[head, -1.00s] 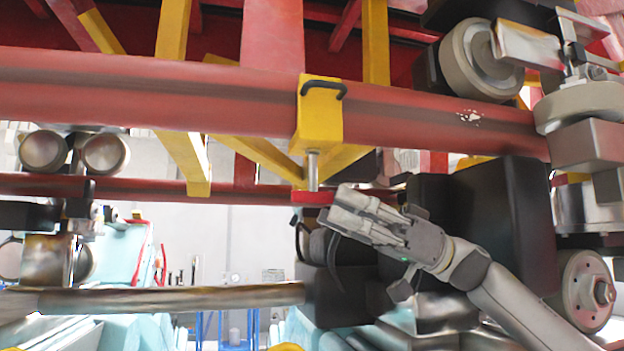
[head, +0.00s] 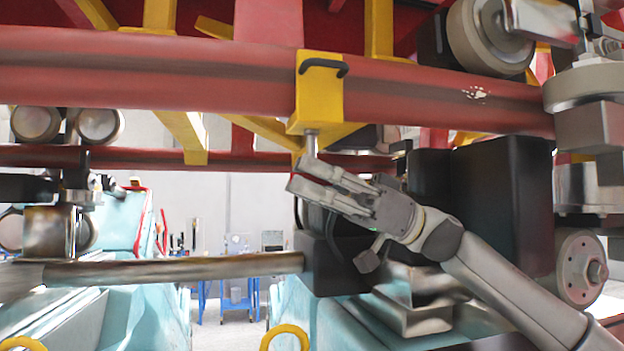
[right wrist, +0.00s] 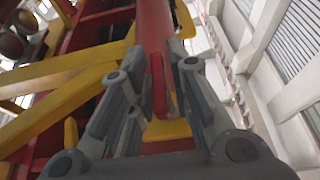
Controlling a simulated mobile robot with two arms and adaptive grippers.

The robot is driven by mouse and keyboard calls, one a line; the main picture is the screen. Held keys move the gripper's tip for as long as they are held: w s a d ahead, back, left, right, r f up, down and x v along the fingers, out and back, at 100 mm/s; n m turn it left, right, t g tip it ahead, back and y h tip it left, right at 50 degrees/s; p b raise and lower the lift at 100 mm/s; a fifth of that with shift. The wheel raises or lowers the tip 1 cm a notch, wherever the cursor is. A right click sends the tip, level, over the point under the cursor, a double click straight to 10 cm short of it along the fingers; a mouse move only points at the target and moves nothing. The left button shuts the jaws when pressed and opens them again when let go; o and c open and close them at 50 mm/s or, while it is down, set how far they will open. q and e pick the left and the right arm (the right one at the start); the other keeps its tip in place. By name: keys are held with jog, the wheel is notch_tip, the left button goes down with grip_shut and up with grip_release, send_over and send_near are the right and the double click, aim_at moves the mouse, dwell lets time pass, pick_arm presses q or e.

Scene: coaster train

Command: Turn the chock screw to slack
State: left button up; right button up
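The yellow chock (head: 320,98) with a black handle (head: 324,66) sits on the red rail. Its metal screw (head: 311,143) sticks straight down below it. My right gripper (head: 297,174) is just under the screw in the head view, fingers pointing left, and hides the screw's red lower end there. In the right wrist view the fingers (right wrist: 157,65) stand apart, with a red bar (right wrist: 159,88) between them, probably the screw's handle. I see gaps beside the bar. A yellow surface (right wrist: 166,131) shows behind the fingers. My left gripper is out of view.
The thick red rail (head: 180,75) crosses above the gripper. Black boxes (head: 495,190) stand close to the right, with wheels (head: 580,268) beyond. A metal rod (head: 180,269) runs at the lower left. Below are pale blue train cars (head: 125,300). Air left of the gripper is free.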

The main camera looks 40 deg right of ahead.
grip_shut()
